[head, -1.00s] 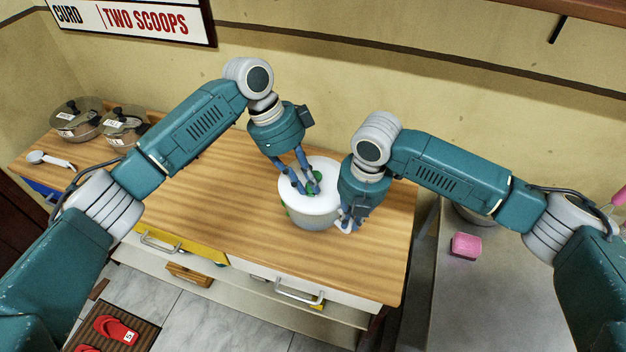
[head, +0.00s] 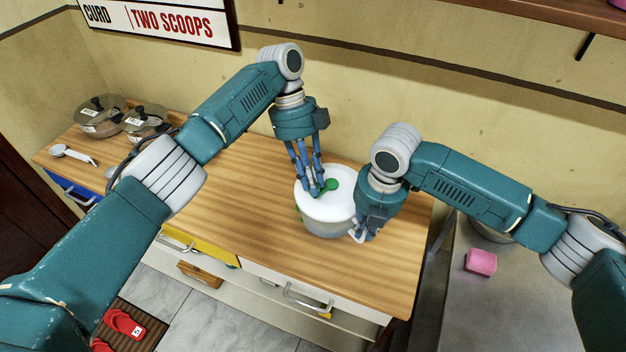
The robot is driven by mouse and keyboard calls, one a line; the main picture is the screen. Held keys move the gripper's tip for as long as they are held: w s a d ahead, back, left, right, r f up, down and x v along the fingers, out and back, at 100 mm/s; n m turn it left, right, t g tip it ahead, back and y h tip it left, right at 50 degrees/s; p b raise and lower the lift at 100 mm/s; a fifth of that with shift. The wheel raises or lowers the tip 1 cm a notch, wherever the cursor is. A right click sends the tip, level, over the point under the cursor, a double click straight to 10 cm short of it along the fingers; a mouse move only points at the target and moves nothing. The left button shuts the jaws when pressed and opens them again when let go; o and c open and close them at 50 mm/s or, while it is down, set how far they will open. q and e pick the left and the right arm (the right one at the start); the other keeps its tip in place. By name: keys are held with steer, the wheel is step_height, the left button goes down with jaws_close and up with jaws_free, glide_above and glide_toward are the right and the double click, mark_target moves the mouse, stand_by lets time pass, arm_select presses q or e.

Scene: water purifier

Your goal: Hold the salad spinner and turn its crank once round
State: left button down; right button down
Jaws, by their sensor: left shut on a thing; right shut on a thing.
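The salad spinner (head: 325,222) is a round container with a white lid (head: 345,207), upright on the wooden counter. Its green crank (head: 331,185) shows on top of the lid. My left gripper (head: 318,192) points down over the lid and is shut on the crank, its fingers covering part of it. My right gripper (head: 362,233) is at the spinner's right side, low by the wall, and is shut on the spinner. Its arm hides the right edge of the spinner, and the exact contact is hard to see.
The wooden counter (head: 240,200) is clear left of the spinner. Lidded pots (head: 101,117) and a white-handled utensil (head: 72,154) stand at its far left. A pink block (head: 480,262) lies on the grey surface at the right. Drawers with handles (head: 305,299) line the counter front.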

steer(key=shift+s+d+f, duration=0.1)
steer(key=shift+s+f, duration=0.05)
arm_select(q)
steer(key=c, duration=1.6)
jaws_free()
steer(key=shift+c, duration=0.2)
steer(key=v, duration=0.7)
steer(key=shift+r, duration=0.25)
steer(key=shift+w, duration=0.1)
arm_select(e)
steer(key=c, duration=1.7)
jaws_free()
arm_select(q)
steer(key=shift+a, duration=0.1)
